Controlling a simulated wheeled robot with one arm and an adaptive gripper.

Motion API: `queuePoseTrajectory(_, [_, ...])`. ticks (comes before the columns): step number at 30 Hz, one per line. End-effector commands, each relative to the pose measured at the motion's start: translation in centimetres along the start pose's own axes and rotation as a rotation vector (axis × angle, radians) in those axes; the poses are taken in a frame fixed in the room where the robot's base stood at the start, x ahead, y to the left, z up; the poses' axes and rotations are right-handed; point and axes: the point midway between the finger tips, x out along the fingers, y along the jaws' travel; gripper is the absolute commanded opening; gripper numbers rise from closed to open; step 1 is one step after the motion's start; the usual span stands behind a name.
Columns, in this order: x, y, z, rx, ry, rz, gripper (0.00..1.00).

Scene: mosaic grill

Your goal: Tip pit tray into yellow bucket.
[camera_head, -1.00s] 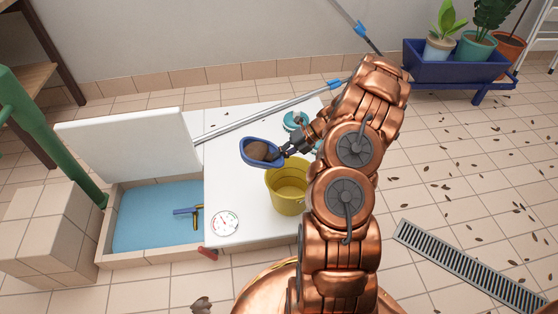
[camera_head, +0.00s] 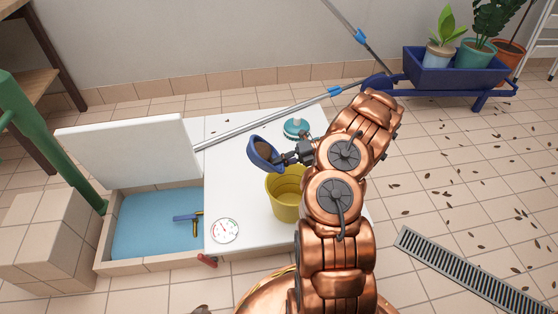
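The pit tray is a blue oval tray (camera_head: 253,145) with brown contents (camera_head: 266,151). My gripper (camera_head: 288,158) is shut on the tray's right edge and holds it up, tilted, above the white top. The yellow bucket (camera_head: 283,203) stands upright on the white top, just below and to the right of the tray in the picture. My arm hides part of the bucket's right side. No contents are seen falling from the tray.
The white top (camera_head: 252,215) also bears a round gauge (camera_head: 225,231) and a teal lidded thing (camera_head: 296,127). A raised white lid (camera_head: 130,150) stands over a blue basin (camera_head: 150,225) at left. A long pole (camera_head: 270,119) lies behind.

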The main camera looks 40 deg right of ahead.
Motion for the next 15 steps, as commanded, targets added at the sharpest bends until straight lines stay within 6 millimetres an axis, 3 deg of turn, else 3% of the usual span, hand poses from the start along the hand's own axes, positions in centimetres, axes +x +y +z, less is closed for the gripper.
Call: queuePoseTrajectory(15, [0.01,0.01,0.08,-0.001,-0.002,0.231,0.00])
